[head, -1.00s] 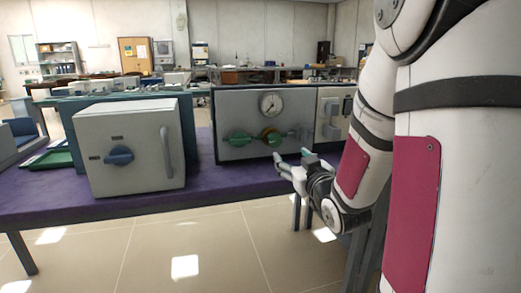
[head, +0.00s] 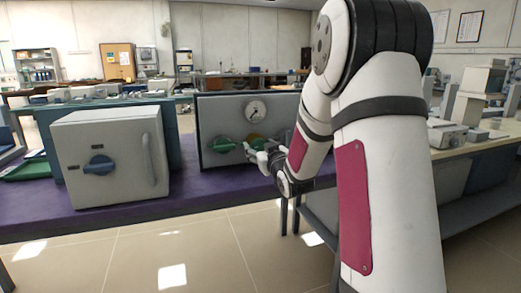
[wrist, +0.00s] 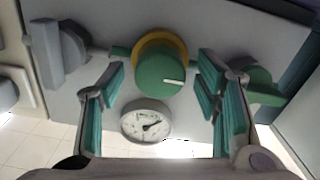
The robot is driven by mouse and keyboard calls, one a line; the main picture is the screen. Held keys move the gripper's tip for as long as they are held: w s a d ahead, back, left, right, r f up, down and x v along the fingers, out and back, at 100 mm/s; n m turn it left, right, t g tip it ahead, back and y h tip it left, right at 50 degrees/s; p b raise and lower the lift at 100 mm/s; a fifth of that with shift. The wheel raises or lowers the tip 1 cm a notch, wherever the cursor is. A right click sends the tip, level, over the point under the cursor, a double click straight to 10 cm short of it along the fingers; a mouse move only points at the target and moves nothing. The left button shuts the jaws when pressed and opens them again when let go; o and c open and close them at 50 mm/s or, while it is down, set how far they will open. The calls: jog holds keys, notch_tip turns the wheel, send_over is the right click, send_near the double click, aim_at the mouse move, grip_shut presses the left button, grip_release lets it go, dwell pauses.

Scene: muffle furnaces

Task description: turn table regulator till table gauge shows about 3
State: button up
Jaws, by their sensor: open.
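The table regulator, a round green knob with a white mark and a yellow ring behind it, shows in the wrist view (wrist: 160,74) on the grey panel. My gripper (wrist: 160,100) is open, with its teal-padded fingers on the left and right of the knob, not closed on it. The table gauge, a round white dial, shows below the knob in the wrist view (wrist: 147,121) and on the upper panel in the head view (head: 255,111). Its dark needle is visible, but the numbers are too small to read. In the head view my gripper (head: 262,153) partly hides the knob.
A second green handle (head: 221,144) sits left of the regulator in the head view. A grey box with a blue knob (head: 98,166) stands further left on the purple table (head: 40,226). A grey switch-like fitting (wrist: 58,52) shows at the left of the wrist view.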

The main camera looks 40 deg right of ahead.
jog(key=shift+c, duration=0.4)
jog(key=c, duration=1.1)
